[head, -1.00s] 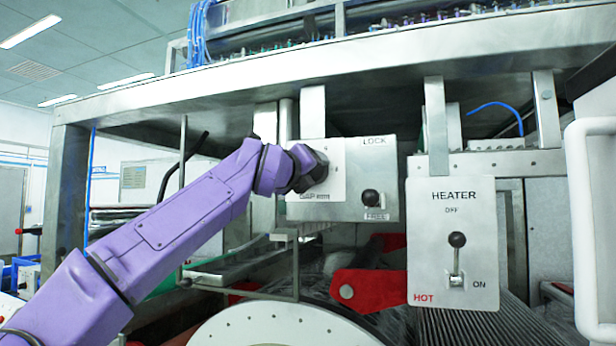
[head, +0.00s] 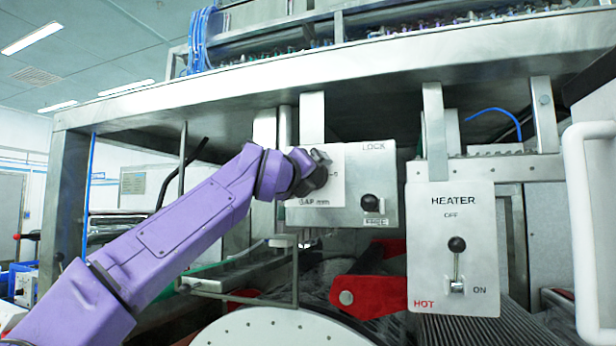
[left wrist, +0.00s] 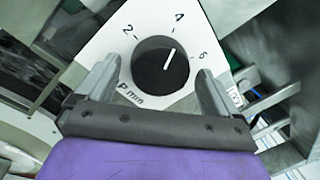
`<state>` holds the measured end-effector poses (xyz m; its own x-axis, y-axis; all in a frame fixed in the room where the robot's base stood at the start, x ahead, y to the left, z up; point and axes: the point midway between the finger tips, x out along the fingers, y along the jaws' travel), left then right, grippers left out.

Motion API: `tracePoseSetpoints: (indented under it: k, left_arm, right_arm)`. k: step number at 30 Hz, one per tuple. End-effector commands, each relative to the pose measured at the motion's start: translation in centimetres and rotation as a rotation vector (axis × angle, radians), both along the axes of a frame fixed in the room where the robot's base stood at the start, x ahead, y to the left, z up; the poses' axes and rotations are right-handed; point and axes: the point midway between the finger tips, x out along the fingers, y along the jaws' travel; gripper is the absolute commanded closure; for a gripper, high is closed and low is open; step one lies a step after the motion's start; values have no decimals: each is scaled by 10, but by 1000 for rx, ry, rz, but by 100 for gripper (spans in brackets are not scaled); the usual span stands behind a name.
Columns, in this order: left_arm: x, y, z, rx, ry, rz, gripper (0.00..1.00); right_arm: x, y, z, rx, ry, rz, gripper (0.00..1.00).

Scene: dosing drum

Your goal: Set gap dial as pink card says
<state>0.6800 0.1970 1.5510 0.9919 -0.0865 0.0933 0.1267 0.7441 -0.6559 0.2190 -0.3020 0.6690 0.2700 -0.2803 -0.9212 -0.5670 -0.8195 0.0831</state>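The gap dial (left wrist: 160,64) is a round black knob with a white pointer line on a white plate. In the head view my left gripper (head: 318,168) hides the dial on the panel marked GAP mm (head: 318,200). No pink card shows in either view. My right gripper is out of view.
A LOCK/FREE lever (head: 370,203) is down at FREE, right of the dial. The HEATER panel (head: 450,245) stands further right, its black-knobbed lever (head: 457,245) between OFF and ON. A steel beam (head: 380,75) runs above, and a pale drum face (head: 285,328) lies below.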

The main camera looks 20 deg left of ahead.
Motion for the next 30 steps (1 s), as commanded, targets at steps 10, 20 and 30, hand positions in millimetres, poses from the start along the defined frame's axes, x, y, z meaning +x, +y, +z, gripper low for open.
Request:
tracePoseSetpoints:
  k: [10,20,30]
  left_arm:
    - [-37,4,-12,-1,-3,-1,5]
    - [-100,9,-12,0,-1,0,5]
    - [-104,9,-10,0,1,-1,5]
  right_arm:
    - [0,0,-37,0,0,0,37]
    - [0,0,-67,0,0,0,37]
    - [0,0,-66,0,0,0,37]
